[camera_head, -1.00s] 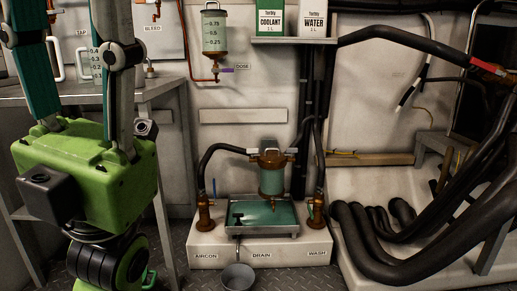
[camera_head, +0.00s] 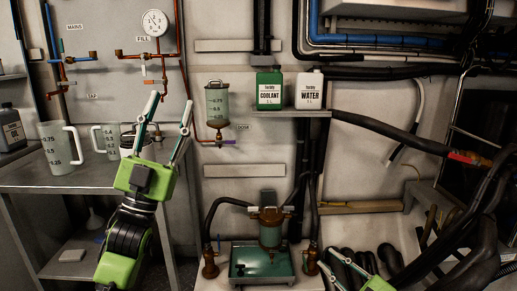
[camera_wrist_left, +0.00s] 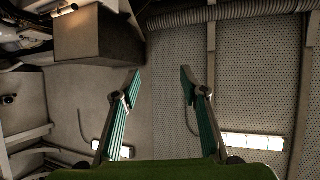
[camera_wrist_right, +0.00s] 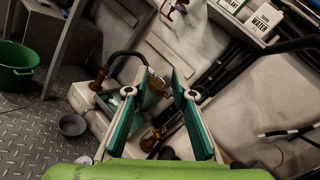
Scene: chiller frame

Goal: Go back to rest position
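My left gripper (camera_head: 172,100) points upward in front of the grey side table. Its fingers are spread with nothing between them, as the left wrist view (camera_wrist_left: 160,74) also shows, facing ceiling and wall panels. My right gripper (camera_head: 334,262) is partly visible at the bottom right of the head view, low in front of the black hoses. In the right wrist view (camera_wrist_right: 157,80) its fingers are apart and empty, with the pump and drain area beyond them.
The side table (camera_head: 100,178) holds measuring jugs (camera_head: 60,150). A wall shelf (camera_head: 270,113) holds a green coolant jug (camera_head: 269,90) and a white water jug (camera_head: 309,90). A drain tray (camera_head: 262,275) sits below the shelf. A green bucket (camera_wrist_right: 14,68) stands on the floor.

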